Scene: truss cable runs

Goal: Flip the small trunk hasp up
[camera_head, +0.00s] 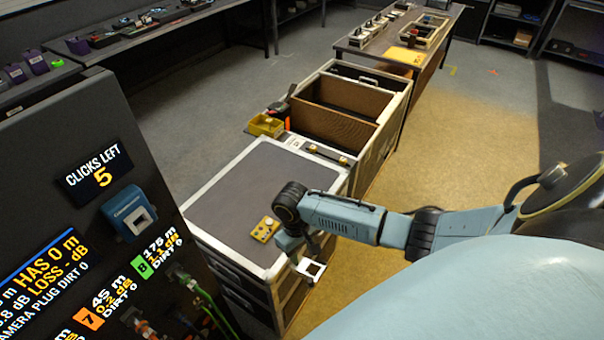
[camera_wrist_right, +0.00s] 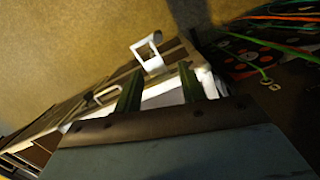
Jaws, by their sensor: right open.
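The small trunk (camera_head: 225,195) has a dark grey top with pale metal edges and stands in front of me. A white hasp with a square hole (camera_head: 311,268) is at its right side, near the front corner. In the right wrist view the hasp (camera_wrist_right: 149,52) stands out from the trunk's edge, beyond the fingertips. My right gripper (camera_head: 298,250) is by the hasp, at the trunk's right edge. In the wrist view its two fingers (camera_wrist_right: 158,85) are apart, with nothing seen gripped between them. I cannot tell whether a finger touches the hasp. My left gripper is out of view.
A yellow box with knobs (camera_head: 264,229) lies on the trunk top. An open trunk (camera_head: 345,105) stands behind, with a yellow bin (camera_head: 266,125) beside it. A dark panel with a display (camera_head: 95,200) rises at the left. The floor (camera_head: 470,130) to the right is clear.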

